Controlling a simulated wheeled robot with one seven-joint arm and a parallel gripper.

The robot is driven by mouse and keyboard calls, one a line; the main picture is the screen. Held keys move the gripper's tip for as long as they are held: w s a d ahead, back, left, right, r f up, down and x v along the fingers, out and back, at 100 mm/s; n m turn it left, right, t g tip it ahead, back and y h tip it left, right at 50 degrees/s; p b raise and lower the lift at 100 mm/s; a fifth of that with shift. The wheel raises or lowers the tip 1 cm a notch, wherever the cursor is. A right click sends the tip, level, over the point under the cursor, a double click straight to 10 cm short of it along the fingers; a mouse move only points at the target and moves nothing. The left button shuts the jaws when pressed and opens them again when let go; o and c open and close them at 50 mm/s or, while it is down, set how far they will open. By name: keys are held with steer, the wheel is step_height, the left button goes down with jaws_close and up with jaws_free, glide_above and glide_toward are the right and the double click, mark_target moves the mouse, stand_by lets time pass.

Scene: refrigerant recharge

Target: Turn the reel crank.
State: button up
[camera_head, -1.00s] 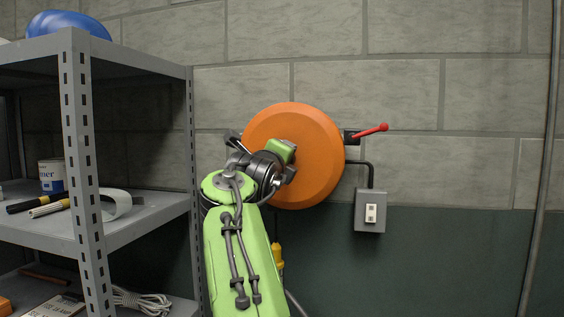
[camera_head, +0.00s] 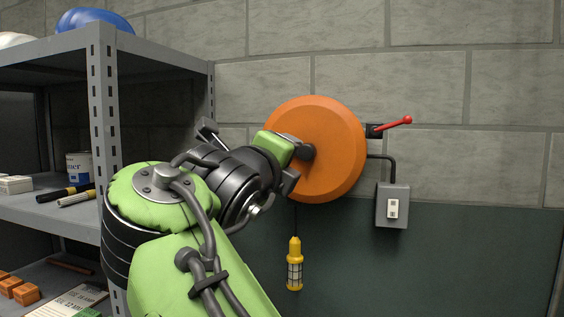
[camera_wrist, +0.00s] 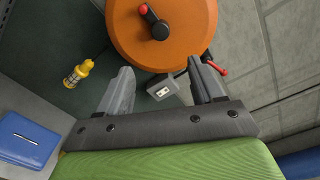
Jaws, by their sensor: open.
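The orange reel (camera_head: 336,150) is mounted on the block wall and also fills the top of the wrist view (camera_wrist: 185,45). Its crank (camera_wrist: 153,20) has a black hub and arm with a red knob. In the head view the dark hub (camera_head: 307,152) shows on the reel face, while the red knob is hidden, apparently behind my gripper. In the wrist view my gripper (camera_wrist: 161,80) is open, with its two fingers apart and nothing between them. The crank lies beyond the fingertips; I see no contact.
A red lever (camera_head: 394,123) sticks out right of the reel, above a grey switch box (camera_head: 391,206). A yellow work lamp (camera_head: 294,265) hangs below the reel. A metal shelf (camera_head: 104,120) with cans and tools stands at the left. The wall at right is clear.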

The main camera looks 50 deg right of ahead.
mark_target(306, 153)
steer(key=d+r+n+t+h+p, duration=0.25)
steer(key=d+n, duration=0.25)
steer(key=n, duration=1.3)
steer(key=s+f+n+t+y+p, duration=0.3)
steer(key=f+n, duration=0.4)
steer(key=n, duration=1.1)
steer(key=shift+t, duration=0.65)
steer(key=p+x, duration=0.3)
steer(key=x, duration=1.2)
steer(key=shift+s, duration=0.1)
steer(key=shift+c, duration=0.2)
